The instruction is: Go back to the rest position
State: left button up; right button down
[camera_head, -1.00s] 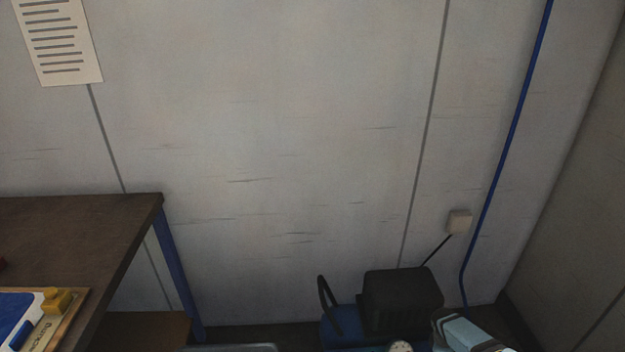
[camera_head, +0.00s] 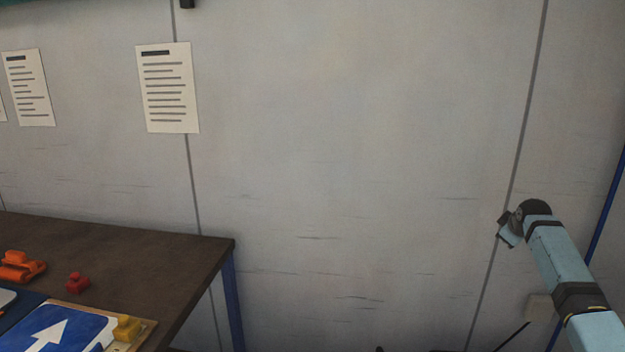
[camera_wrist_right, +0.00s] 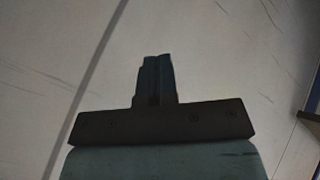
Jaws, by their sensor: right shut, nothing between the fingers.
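My right arm rises at the right of the head view, in front of the wall. My right gripper (camera_head: 507,231) is at its upper end, away from the table. In the right wrist view the right gripper (camera_wrist_right: 157,72) has its two fingers together with nothing between them, against the grey wall. My left gripper is not in either view.
A dark brown table (camera_head: 150,260) is at the lower left. On it are a blue sign with a white arrow (camera_head: 55,330), a yellow block (camera_head: 127,328), a red piece (camera_head: 78,283) and an orange tool (camera_head: 20,267). The space between table and right arm looks clear.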

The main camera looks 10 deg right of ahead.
jog(key=w+d+r+m+t+h, duration=0.2)
jog(key=r+m+t, duration=0.2)
jog(key=r, duration=0.4)
jog(key=w+d+r+m+t+h, duration=0.15)
jog(key=r+m+t, duration=0.25)
jog(key=r, duration=0.4)
jog(key=s+a+f+n+g+y, duration=0.15)
jog(key=s+a+f, duration=0.25)
jog(key=a+f, duration=0.75)
jog(key=s+a+f+n+y, duration=0.25)
jog(key=s+a+f, duration=0.4)
jog(key=f, duration=0.85)
jog(key=s+a+f+n+g+y, duration=0.1)
jog(key=s+a+f+y, duration=0.1)
jog(key=s+a+f, duration=0.9)
jog(key=s+a+f+n+g+y, duration=0.1)
jog(key=s+a+f+g+y, duration=0.1)
jog(key=s+a+f, duration=0.65)
jog(key=s+a+r+m+y, duration=0.1)
jog(key=s+a, duration=0.4)
jog(key=s, duration=0.6)
jog(key=s+a+r+y, duration=0.1)
jog(key=s+a, duration=0.4)
jog(key=s, duration=0.6)
notch_tip(320, 180, up, 12)
jog(key=p, duration=1.3)
jog(key=shift+s+d+r+p, duration=0.15)
jog(key=shift+s+d+p, duration=0.15)
jog(key=shift+d, duration=0.15)
